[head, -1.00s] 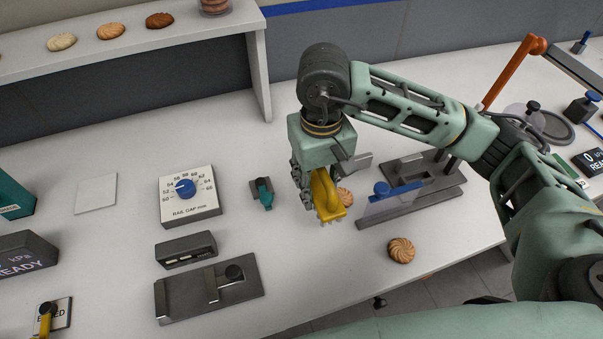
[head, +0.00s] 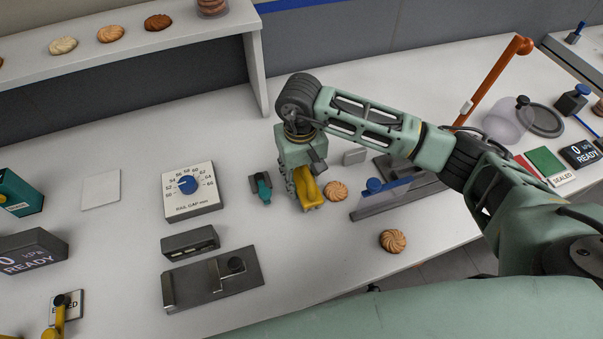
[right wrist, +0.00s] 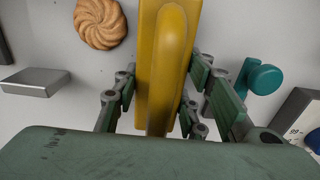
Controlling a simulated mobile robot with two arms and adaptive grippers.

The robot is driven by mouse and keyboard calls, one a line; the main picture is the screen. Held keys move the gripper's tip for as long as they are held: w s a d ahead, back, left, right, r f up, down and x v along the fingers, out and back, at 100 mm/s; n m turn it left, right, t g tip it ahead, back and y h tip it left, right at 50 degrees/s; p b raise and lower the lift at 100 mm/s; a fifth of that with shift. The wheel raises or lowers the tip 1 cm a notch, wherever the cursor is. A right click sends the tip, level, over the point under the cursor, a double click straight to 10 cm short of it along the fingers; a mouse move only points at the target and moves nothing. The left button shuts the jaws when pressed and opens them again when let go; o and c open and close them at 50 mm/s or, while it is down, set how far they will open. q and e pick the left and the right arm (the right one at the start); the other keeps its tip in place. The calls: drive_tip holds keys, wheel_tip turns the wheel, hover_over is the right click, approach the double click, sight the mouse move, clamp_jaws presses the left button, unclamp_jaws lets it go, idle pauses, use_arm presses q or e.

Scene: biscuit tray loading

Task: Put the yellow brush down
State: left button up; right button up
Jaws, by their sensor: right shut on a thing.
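The yellow brush (head: 309,194) is in my right gripper (head: 302,185), low over the white table in the middle of the head view. In the right wrist view the yellow brush (right wrist: 163,60) stands between the two green finger pads of my right gripper (right wrist: 160,100), which is shut on it. Its lower end is near the table top; I cannot tell whether it touches. My left gripper does not show.
A swirled biscuit (head: 336,191) lies just right of the brush, and another (head: 393,241) lies nearer the front edge. A teal-knobbed fixture (head: 262,188) stands close on the left. The rail gap dial (head: 190,190) is farther left. Clear table lies behind the gripper.

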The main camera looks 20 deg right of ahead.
drive_tip(key=shift+f+b, duration=0.2)
drive_tip(key=shift+b, duration=0.1)
drive_tip(key=o, duration=1.1)
drive_tip(key=shift+r, duration=0.1)
drive_tip(key=shift+r+p, duration=0.3)
wheel_tip(320, 180, up, 11)
drive_tip(key=b, duration=0.4)
drive_tip(key=shift+a+f, duration=0.1)
drive_tip(key=shift+f, duration=0.1)
drive_tip(key=shift+r, duration=0.55)
